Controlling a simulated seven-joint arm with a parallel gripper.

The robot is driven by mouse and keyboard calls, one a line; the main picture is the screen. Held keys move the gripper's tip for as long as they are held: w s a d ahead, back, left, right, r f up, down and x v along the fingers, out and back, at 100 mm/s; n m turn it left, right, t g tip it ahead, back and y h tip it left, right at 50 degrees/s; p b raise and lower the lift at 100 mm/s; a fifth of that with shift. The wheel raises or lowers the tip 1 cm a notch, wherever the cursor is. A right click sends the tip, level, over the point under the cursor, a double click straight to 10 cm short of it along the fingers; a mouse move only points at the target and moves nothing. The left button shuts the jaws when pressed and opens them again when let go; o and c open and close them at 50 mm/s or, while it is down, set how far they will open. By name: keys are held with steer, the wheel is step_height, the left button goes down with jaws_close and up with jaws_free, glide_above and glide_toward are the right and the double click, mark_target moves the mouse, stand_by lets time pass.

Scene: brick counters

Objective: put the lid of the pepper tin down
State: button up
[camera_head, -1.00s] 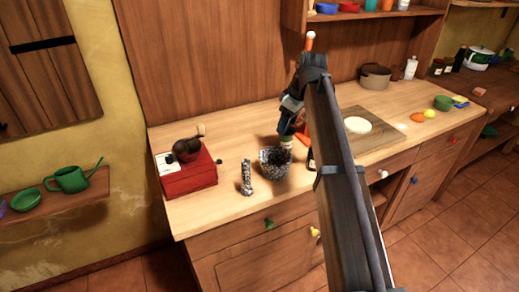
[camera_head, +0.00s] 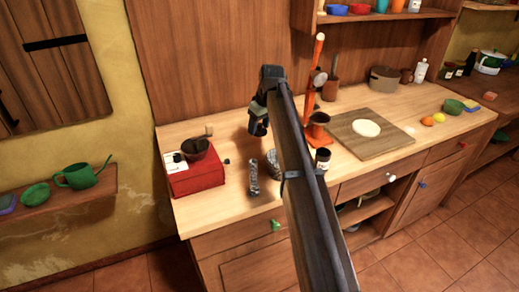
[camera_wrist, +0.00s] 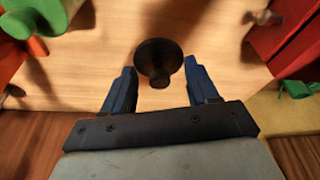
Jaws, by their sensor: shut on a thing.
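My gripper (camera_head: 258,130) is over the back left part of the counter, between the red grinder box and the arm's own links. In the wrist view my gripper (camera_wrist: 160,73) has its blue fingers on either side of a dark round lid with a knob (camera_wrist: 157,50), and is shut on it. The wood counter shows beyond the lid. In the head view the lid is too small and dark to make out clearly. A small dark tin with a pale label (camera_head: 323,157) stands on the counter right of my arm; its label is too small to read.
A red grinder (camera_head: 197,178) stands left of my gripper. A speckled shaker (camera_head: 253,178) stands in front, and a speckled bowl (camera_head: 272,164) is partly behind my arm. An orange stand (camera_head: 313,90) and a board (camera_head: 372,134) are to the right.

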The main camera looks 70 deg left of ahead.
mark_target(258, 151)
step_height(258, 151, down, 9)
stand_by(0.5)
steer(key=shift+f, duration=0.15)
steer(key=o, duration=1)
steer(key=v, duration=1.2)
steer(key=shift+r, duration=0.25)
